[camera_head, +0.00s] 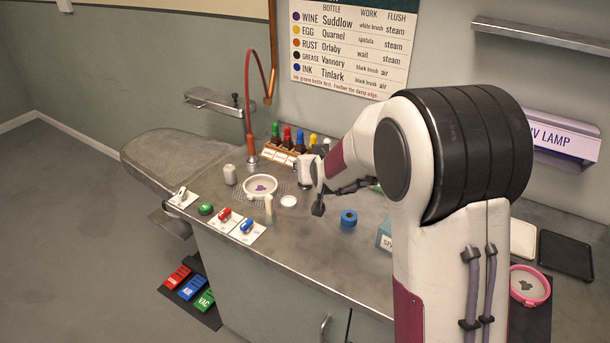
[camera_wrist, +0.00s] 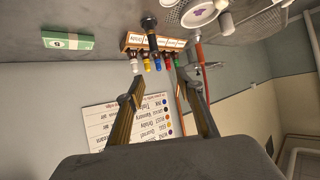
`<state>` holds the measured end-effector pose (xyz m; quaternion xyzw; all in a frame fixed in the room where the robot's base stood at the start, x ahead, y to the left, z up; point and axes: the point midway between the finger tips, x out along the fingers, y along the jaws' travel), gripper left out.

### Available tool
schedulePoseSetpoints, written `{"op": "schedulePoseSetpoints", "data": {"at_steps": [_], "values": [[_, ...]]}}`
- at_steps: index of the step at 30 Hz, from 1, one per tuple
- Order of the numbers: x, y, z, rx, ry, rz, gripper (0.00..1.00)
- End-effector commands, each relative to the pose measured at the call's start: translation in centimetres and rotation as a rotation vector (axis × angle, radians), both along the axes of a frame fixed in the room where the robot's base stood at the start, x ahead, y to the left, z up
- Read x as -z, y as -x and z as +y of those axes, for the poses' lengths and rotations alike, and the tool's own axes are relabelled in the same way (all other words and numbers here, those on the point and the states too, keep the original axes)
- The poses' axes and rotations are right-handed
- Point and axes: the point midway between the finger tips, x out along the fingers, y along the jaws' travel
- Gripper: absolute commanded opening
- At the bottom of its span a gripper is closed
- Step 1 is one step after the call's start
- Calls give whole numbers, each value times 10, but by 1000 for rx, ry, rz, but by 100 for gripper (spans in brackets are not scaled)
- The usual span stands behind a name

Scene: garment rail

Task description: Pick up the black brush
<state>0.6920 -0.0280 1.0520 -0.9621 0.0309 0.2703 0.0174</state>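The black brush (camera_head: 318,208) stands upright on the grey worktop, its dark broad end down, just left of the blue roll. In the wrist view, which looks upside down, the black brush (camera_wrist: 150,24) shows beyond my fingertips in front of the bottle rack. My gripper (camera_wrist: 163,84) is open, with its two fingers well apart and nothing between them. In the head view my gripper is partly hidden by my arm and hard to make out near the brush.
The bottle rack (camera_head: 279,154) stands behind. A white dish (camera_head: 260,178), a pale upright item (camera_head: 268,207), a white lid (camera_head: 289,201) and red and blue items on cards are to the left. The blue roll (camera_head: 349,217) and a green box (camera_wrist: 68,40) are close by.

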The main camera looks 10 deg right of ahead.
Motion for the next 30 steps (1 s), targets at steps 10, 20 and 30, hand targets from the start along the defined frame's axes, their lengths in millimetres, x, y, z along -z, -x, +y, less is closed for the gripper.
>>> {"op": "schedulePoseSetpoints", "data": {"at_steps": [10, 20, 30], "values": [[51, -51, -12, 26, 15, -85, 36], [84, -76, -20, 42, 30, -147, 36], [87, -79, -21, 44, 30, -155, 36]]}}
